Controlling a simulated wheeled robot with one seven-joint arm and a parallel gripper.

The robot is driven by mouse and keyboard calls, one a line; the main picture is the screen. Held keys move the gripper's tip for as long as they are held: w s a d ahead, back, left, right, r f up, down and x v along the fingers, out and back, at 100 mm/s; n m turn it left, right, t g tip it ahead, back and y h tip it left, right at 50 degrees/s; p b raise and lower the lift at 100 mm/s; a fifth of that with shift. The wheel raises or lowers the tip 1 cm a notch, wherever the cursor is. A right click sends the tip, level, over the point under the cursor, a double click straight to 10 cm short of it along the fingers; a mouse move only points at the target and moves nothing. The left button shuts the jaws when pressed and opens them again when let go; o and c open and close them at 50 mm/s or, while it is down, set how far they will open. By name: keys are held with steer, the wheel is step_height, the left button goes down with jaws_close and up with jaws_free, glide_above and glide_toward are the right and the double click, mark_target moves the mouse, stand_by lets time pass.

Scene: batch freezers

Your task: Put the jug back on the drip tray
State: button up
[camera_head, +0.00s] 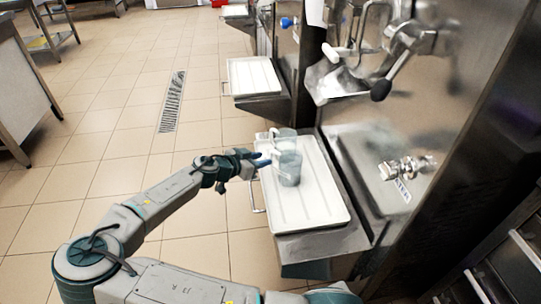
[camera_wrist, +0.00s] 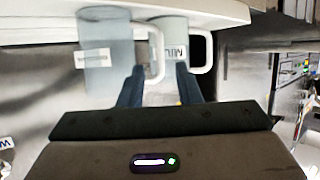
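Two jugs stand upright on the white drip tray (camera_head: 310,208), one behind the other. The nearer jug (camera_head: 289,170) is translucent blue-grey; the farther one (camera_head: 284,137) is paler. My gripper (camera_head: 262,160) is at the left edge of the tray, just left of the jugs. The wrist view looks upside down.
The freezer's steel front (camera_head: 440,130) rises right of the tray, with a lever (camera_head: 382,88) above and a tap (camera_head: 405,168) low down. Another white tray (camera_head: 254,76) stands farther back. The tiled floor at left is open, with a drain grate (camera_head: 172,101).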

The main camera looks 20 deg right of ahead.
steer(key=v, duration=0.5)
steer(key=shift+p, duration=0.3)
steer(key=shift+s+d, duration=0.1)
steer(key=shift+d, duration=0.05)
